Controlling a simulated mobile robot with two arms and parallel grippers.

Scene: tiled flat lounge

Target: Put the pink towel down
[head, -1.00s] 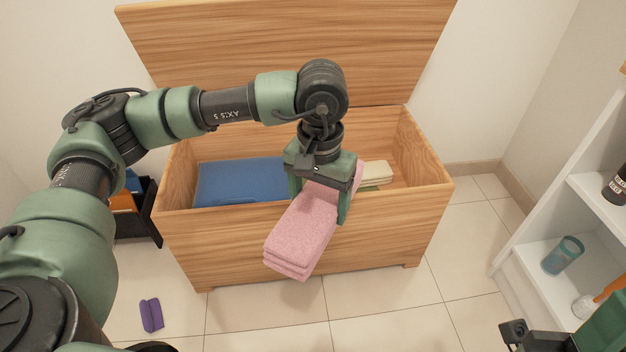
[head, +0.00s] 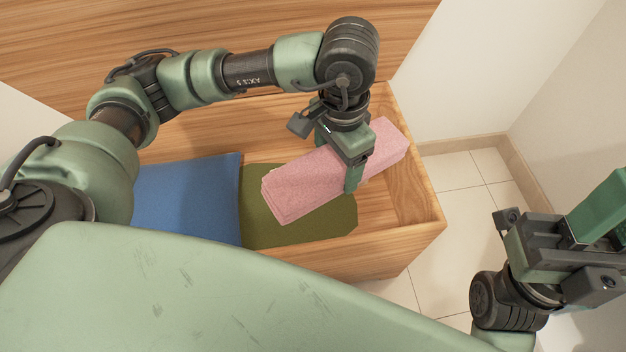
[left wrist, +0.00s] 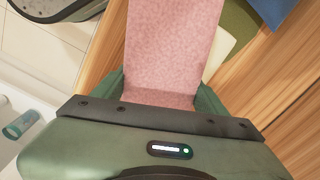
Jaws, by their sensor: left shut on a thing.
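The folded pink towel (head: 300,182) is in my left gripper (head: 345,170), over the right part of the open wooden chest (head: 400,240) in the head view. The gripper is shut around the towel's middle, and the towel sticks out on both sides. Whether the towel touches anything below is hard to tell. In the left wrist view the towel (left wrist: 172,45) runs up from between the fingers. My right gripper (head: 560,235) is at the lower right, outside the chest; its fingers are not clear.
Inside the chest lie a blue folded cloth (head: 190,195) on the left and an olive green cloth (head: 290,228) below the towel. The raised lid (head: 230,25) stands behind. A teal cup (left wrist: 22,124) shows in the left wrist view.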

